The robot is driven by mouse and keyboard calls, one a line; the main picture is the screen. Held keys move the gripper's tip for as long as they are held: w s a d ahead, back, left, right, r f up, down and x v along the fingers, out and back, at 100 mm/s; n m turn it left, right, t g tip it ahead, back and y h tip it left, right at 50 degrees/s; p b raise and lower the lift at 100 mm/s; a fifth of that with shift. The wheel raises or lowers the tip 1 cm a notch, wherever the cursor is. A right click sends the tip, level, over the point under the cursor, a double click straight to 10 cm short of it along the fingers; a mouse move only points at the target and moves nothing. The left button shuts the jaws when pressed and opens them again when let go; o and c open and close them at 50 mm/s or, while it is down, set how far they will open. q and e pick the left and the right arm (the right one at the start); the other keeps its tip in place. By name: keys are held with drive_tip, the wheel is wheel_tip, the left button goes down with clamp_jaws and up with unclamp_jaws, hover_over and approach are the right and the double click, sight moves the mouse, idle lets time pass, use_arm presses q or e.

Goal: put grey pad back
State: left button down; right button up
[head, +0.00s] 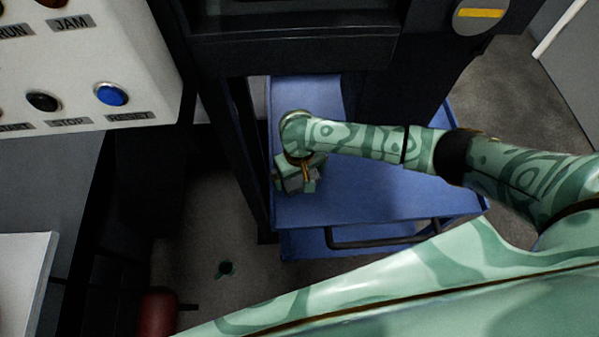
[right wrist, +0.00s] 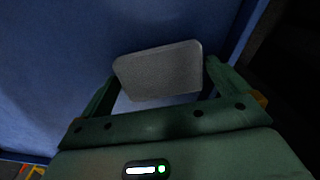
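The grey pad (right wrist: 160,70) is a flat, rounded rectangle between the two green fingertips of my right gripper (right wrist: 160,80) in the right wrist view. Its two ends meet the fingertips, so the gripper looks shut on it. In the head view my right gripper (head: 300,180) points down over the left side of the blue cart top (head: 365,190), and a bit of the grey pad (head: 293,184) shows beside the fingers. Whether the pad touches the blue surface cannot be told. My left gripper is not in view.
A dark machine frame (head: 290,45) stands behind and left of the cart. A white panel with a blue reset button (head: 111,94) is at the upper left. The cart has a dark handle (head: 380,242) at its front. The cart top right of my gripper is clear.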

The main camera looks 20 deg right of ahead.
sight(299, 177)
drive_tip(key=shift+r, duration=0.15)
wheel_tip(299, 177, up, 8)
drive_tip(key=p, duration=0.5)
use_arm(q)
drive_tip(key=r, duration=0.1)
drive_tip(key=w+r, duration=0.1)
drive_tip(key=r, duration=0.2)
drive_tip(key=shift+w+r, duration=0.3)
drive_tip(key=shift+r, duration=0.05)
use_arm(e)
drive_tip(key=shift+f, duration=0.25)
